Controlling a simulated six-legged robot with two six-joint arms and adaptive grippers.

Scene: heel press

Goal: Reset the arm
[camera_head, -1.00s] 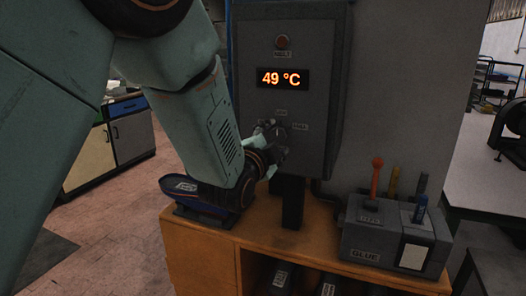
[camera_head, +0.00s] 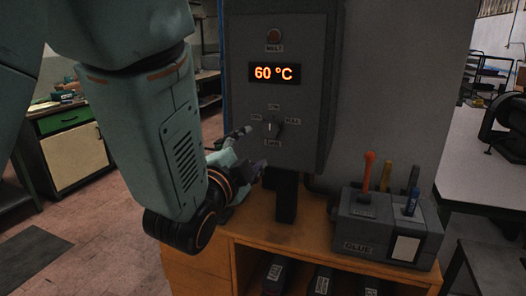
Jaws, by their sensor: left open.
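My left gripper (camera_head: 252,152) is in front of the grey control box, just left of and below its round dial (camera_head: 271,127). Its fingers are open and appear apart from the dial. My left arm comes in from the upper left and covers part of the bench's left side. The display (camera_head: 275,73) on the box reads 60 °C. A round button (camera_head: 273,36) labelled MELT sits above it. My right gripper is out of view.
A wooden bench (camera_head: 262,234) stands below the box, with dark items on its lower shelf. A grey GLUE holder (camera_head: 385,232) with several coloured-handled tools stands at its right. A white table (camera_head: 480,160) is at the right, and cabinets (camera_head: 75,160) stand at the left.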

